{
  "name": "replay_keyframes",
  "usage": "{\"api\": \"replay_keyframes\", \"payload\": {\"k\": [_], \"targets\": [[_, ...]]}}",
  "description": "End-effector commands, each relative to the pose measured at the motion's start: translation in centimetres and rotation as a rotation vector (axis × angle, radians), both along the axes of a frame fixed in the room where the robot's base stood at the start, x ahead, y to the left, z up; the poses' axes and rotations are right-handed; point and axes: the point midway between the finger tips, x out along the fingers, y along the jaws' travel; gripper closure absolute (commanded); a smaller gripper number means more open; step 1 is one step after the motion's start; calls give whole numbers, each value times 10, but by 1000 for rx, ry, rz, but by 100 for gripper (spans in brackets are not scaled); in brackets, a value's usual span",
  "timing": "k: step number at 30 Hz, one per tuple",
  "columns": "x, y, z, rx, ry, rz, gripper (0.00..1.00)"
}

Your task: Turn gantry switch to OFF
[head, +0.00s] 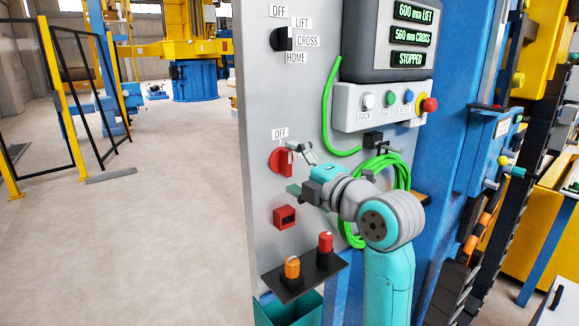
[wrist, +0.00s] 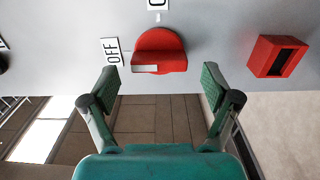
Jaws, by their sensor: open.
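A red rotary switch (head: 281,162) is on the grey panel, with an OFF label (head: 280,133) just above it. In the wrist view the red switch (wrist: 160,52) has its bar lying left to right. A white mark is on the bar's left half, on the side of the OFF label (wrist: 111,51). My gripper (head: 297,168) is in front of the switch. In the wrist view my gripper (wrist: 159,84) is open and empty, its fingertips on either side of the knob's bar. I cannot tell whether they touch the switch.
A black selector (head: 283,39) labelled OFF, LIFT, CROSS and HOME is higher on the panel. A red box (head: 285,216) is below the red switch. A shelf (head: 303,280) holds orange and red items. A green cable (head: 397,168) hangs behind my arm.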

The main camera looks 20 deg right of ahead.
Motion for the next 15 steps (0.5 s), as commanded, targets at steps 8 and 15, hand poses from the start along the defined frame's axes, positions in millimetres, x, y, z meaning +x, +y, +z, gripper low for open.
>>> {"api": "replay_keyframes", "payload": {"k": [8, 15], "targets": [[-53, -18, 0, -1, -1, -2, 12], [-87, -29, 0, 0, -1, -2, 12]]}}
